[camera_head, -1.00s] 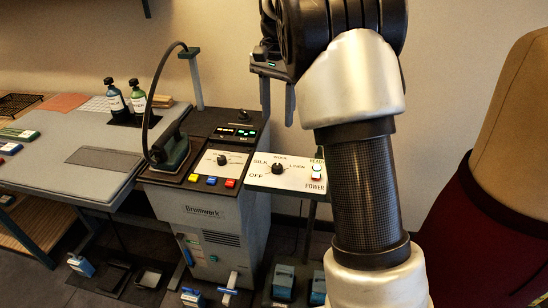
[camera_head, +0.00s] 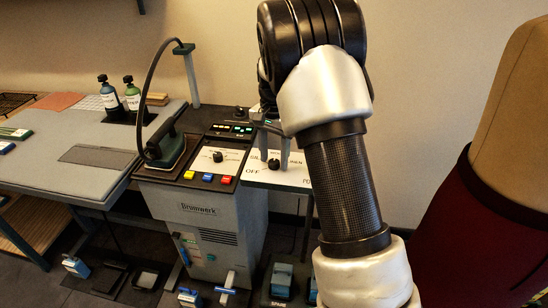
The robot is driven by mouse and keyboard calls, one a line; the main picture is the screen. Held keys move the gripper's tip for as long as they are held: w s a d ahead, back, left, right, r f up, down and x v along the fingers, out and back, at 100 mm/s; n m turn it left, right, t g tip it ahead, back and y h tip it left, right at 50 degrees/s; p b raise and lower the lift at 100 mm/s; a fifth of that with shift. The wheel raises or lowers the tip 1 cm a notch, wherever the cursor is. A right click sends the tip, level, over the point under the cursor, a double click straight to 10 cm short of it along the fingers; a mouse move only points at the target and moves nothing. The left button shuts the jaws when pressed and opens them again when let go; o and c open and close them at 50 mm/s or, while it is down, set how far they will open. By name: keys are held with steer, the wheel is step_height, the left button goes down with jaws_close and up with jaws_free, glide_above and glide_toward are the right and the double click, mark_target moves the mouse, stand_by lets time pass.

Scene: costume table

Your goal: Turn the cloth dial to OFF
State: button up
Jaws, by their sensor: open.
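The cloth dial (camera_head: 274,164) is a small dark knob on a white panel (camera_head: 292,178) with cloth names around it and OFF at the lower left. The panel's right side is hidden behind my arm. My gripper (camera_head: 273,153) is open, with its fingers pointing down just above or around the knob. I cannot tell whether the fingers touch it. The way the knob points is too small to read.
A second dark knob (camera_head: 217,156) is on the neighbouring console panel, above blue, yellow and red buttons (camera_head: 208,178). An iron (camera_head: 165,146) with a cord stands left of it. A dress form (camera_head: 500,160) stands at the right.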

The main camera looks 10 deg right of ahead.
steer(key=shift+f, duration=0.1)
steer(key=c, duration=1)
steer(key=shift+c, duration=0.2)
